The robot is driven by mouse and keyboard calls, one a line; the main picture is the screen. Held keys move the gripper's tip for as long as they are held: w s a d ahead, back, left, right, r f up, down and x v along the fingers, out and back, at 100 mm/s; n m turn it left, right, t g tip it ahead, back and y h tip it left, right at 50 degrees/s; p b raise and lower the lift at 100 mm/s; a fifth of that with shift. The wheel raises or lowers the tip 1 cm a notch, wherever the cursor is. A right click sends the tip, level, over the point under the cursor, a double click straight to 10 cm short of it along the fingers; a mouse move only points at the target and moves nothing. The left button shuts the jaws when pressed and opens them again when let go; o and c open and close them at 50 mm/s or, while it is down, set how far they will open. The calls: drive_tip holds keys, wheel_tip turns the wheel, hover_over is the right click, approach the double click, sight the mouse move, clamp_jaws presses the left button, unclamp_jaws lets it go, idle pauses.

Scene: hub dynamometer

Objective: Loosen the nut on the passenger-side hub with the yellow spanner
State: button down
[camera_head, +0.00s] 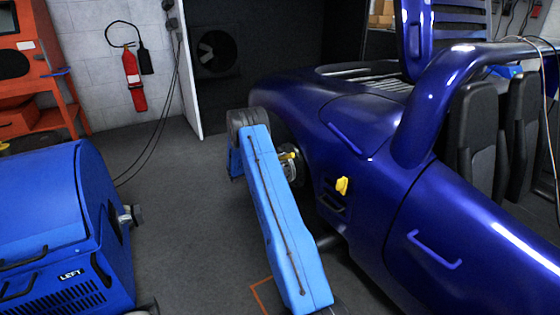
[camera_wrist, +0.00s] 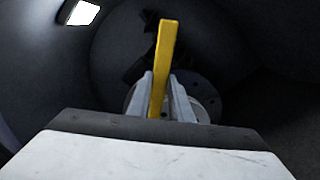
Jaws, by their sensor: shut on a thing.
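In the wrist view my gripper (camera_wrist: 162,90) is shut on the yellow spanner (camera_wrist: 165,48), which stands up between the two grey fingers and reaches beyond them. Behind it is the round grey hub (camera_wrist: 207,96) with small holes, inside the dark wheel arch. The spanner and fingers cover part of the hub. I cannot see the nut or tell whether the spanner touches it. In the head view a little yellow (camera_head: 288,156) shows at the hub opening, partly behind my blue arm, and my gripper cannot be made out there.
The dark blue car (camera_head: 370,125) fills the right side, with a yellow piece (camera_head: 342,186) on its flank. A blue machine marked LEFT (camera_head: 60,235) stands at the left. A red fire extinguisher (camera_head: 134,80) hangs on the wall. Grey floor (camera_head: 170,190) is clear between.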

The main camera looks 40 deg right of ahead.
drive_tip(key=shift+s+d, duration=0.1)
drive_tip(key=shift+d, duration=0.2)
drive_tip(key=shift+s+d, duration=0.1)
drive_tip(key=shift+d, duration=0.25)
drive_tip(key=shift+d, duration=0.4)
drive_tip(key=shift+r, duration=0.1)
drive_tip(key=shift+w+d+r+n, duration=0.15)
drive_tip(key=shift+w+r+n, duration=0.4)
drive_tip(key=shift+r+n, duration=0.1)
drive_tip(key=shift+w+d+r+n, duration=0.15)
drive_tip(key=shift+w+r+n, duration=0.4)
drive_tip(key=shift+n, duration=0.1)
drive_tip(key=shift+w+d+r+n, duration=0.15)
drive_tip(key=shift+w+r+n, duration=0.35)
drive_tip(key=shift+w+n, duration=0.2)
drive_tip(key=shift+w+d+r+n, duration=0.15)
drive_tip(key=shift+w+r+n, duration=0.35)
drive_tip(key=shift+w+n, duration=0.2)
